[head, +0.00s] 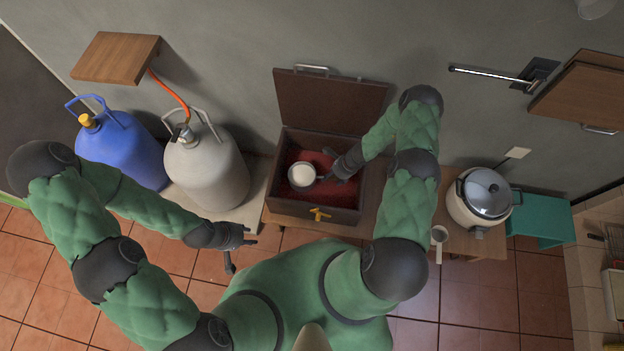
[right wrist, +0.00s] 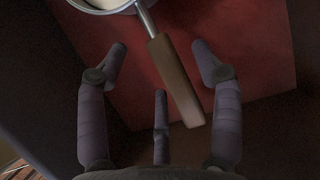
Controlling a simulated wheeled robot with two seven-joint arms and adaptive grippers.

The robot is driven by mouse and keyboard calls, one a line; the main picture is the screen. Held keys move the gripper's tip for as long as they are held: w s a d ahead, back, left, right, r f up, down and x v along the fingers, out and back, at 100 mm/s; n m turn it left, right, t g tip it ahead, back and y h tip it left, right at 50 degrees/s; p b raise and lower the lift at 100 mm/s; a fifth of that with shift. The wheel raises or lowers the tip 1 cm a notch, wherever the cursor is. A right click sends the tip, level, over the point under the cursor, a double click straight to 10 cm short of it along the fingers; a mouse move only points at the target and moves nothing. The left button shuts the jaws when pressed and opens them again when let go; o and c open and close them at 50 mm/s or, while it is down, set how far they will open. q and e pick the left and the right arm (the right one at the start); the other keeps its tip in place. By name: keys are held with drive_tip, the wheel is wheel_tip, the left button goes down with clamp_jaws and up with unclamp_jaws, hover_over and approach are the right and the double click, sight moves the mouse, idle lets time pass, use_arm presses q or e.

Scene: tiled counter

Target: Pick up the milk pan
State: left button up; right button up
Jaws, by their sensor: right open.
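The milk pan (head: 303,176) is small and round, with a pale interior and a grey rim. It sits inside an open dark box (head: 315,210) on a red bottom. In the right wrist view, the pan's rim (right wrist: 112,8) shows at the top edge, and its brown handle (right wrist: 175,80) slants down between my fingers. My right gripper (head: 341,171) is in the box, right of the pan. It also shows in the right wrist view (right wrist: 160,70), open around the handle, with no clear contact. My left gripper (head: 240,246) is open and empty, left of the box.
The box's raised lid (head: 330,105) stands behind it, and a yellow latch (head: 319,214) is on its front. Blue (head: 118,150) and grey (head: 205,165) gas bottles stand left.

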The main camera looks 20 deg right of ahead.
drive_tip(key=shift+b+x, duration=0.5)
drive_tip(key=shift+x, duration=0.95)
drive_tip(key=shift+s, duration=0.1)
drive_tip(key=shift+c, duration=0.3)
clamp_jaws()
drive_tip(key=shift+r, duration=0.1)
drive_tip(key=shift+r, duration=0.1)
wheel_tip(320, 180, up, 18)
drive_tip(key=p, duration=0.8)
